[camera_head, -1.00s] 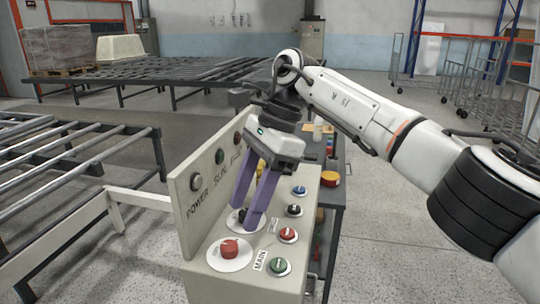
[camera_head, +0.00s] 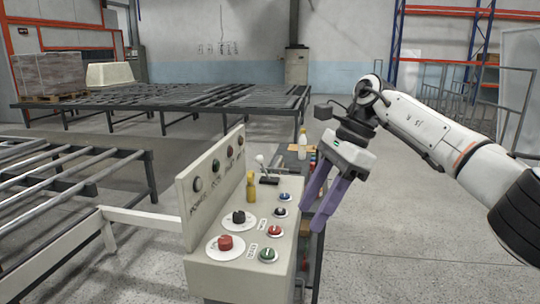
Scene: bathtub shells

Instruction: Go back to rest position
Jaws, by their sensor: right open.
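My right gripper (camera_head: 313,219) has two purple fingers that point down and to the left. It hangs just right of the control panel (camera_head: 226,268), near its right edge. The fingers look slightly apart, with nothing seen between them. The panel is a pale box with an upright back plate (camera_head: 188,212). On its top are a red knob (camera_head: 225,242), a black knob (camera_head: 239,216), a yellow knob or handle (camera_head: 251,187) and several coloured push buttons, including a green one (camera_head: 267,255). My left gripper is not in view.
A dark cart or table with a white bottle (camera_head: 302,141) stands behind the panel, partly hidden by my right arm. Roller conveyors (camera_head: 75,185) lie at the left and back. Wire racks (camera_head: 465,95) stand at the right. The floor (camera_head: 410,245) at the right is clear.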

